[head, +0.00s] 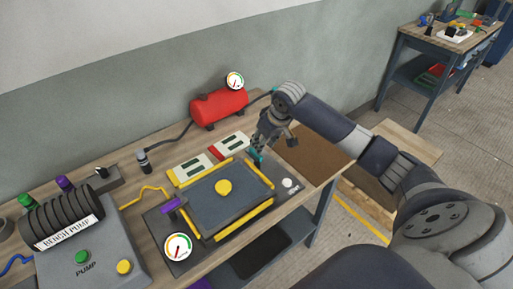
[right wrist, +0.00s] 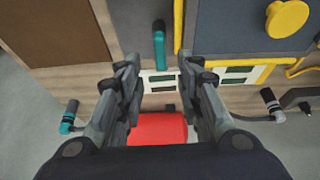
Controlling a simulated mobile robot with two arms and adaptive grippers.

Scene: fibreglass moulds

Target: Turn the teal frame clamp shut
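The teal frame clamp (head: 257,156) is a small lever at the back right corner of the dark mould frame (head: 208,212). In the right wrist view the teal clamp (right wrist: 159,46) shows as an upright bar ahead of the gap between my fingers, beside the yellow strip. My right gripper (head: 274,142) hangs above the bench at the clamp and partly covers it in the head view. In the wrist view the right gripper (right wrist: 160,74) is open, with nothing between its fingertips. I cannot tell whether it touches the clamp. My left gripper is not in view.
A purple clamp (head: 172,204) sits on the frame's left. A yellow knob (head: 223,187) stands on the mould lid. Behind are white cards (head: 192,168), a red tank (head: 218,107) and its gauge. The bench pump (head: 85,245) is at left; a brown board (head: 312,158) lies right.

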